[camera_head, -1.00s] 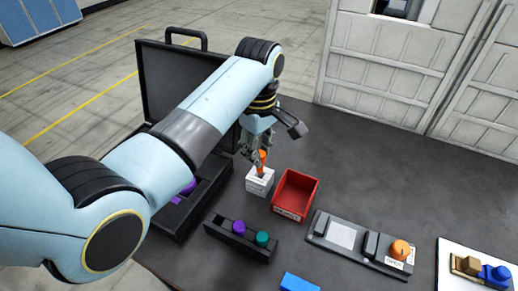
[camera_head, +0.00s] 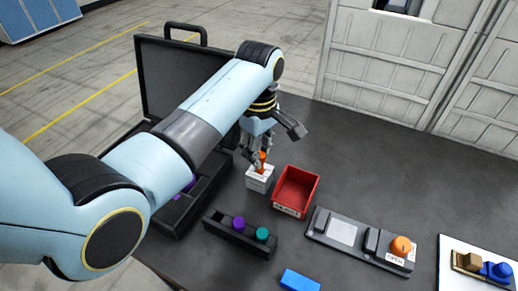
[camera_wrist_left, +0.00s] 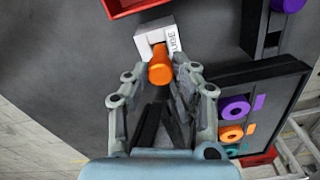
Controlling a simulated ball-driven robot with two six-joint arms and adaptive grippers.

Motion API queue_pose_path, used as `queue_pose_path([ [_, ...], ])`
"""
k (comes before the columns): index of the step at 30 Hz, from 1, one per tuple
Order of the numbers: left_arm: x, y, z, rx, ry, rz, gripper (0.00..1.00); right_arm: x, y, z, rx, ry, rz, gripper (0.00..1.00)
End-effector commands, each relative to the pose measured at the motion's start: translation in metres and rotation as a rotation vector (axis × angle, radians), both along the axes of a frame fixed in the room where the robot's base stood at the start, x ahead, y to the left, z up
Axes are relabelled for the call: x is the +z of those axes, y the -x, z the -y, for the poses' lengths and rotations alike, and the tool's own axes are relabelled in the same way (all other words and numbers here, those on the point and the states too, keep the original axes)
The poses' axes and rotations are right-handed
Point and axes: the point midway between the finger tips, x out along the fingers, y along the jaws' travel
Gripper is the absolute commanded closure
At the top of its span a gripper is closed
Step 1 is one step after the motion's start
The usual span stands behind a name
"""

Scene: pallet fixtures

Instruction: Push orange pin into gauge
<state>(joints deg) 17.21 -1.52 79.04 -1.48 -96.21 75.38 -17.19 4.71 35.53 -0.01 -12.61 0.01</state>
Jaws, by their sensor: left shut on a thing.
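The gauge (camera_head: 258,182) is a small white block with lettering, standing on the dark table left of the red bin. The orange pin (camera_head: 262,157) stands in the gauge's top, mostly covered by my gripper in the head view. In the left wrist view the orange pin (camera_wrist_left: 160,68) shows its round end, with the white gauge (camera_wrist_left: 153,35) just behind it. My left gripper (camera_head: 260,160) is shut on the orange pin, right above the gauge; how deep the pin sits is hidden. My right gripper is not in view.
The red bin (camera_head: 296,192) stands close to the right of the gauge. A black rack (camera_head: 222,231) with purple and teal pieces is in front. An open black case (camera_head: 172,75) lies behind and left. A grey fixture (camera_head: 325,238) with an orange knob is at right.

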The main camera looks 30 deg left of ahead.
Motion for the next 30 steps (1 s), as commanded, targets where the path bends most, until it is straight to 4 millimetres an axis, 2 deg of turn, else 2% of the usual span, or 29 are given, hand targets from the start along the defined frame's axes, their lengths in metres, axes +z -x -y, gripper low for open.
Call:
queue_pose_path([
  [18,-0.0070,0.0003,-0.0002,0.000,0.000,-0.001,1.00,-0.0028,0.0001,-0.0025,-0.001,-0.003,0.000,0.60],
  [19,-0.0070,0.0003,-0.0002,0.000,0.000,-0.001,0.72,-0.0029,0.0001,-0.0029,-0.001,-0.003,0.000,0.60],
  [24,-0.0070,0.0002,-0.0001,0.000,0.000,-0.001,0.50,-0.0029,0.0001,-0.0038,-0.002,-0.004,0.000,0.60],
  [30,-0.0070,0.0002,-0.0001,0.000,0.000,0.000,0.49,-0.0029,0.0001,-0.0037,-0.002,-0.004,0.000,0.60],
])
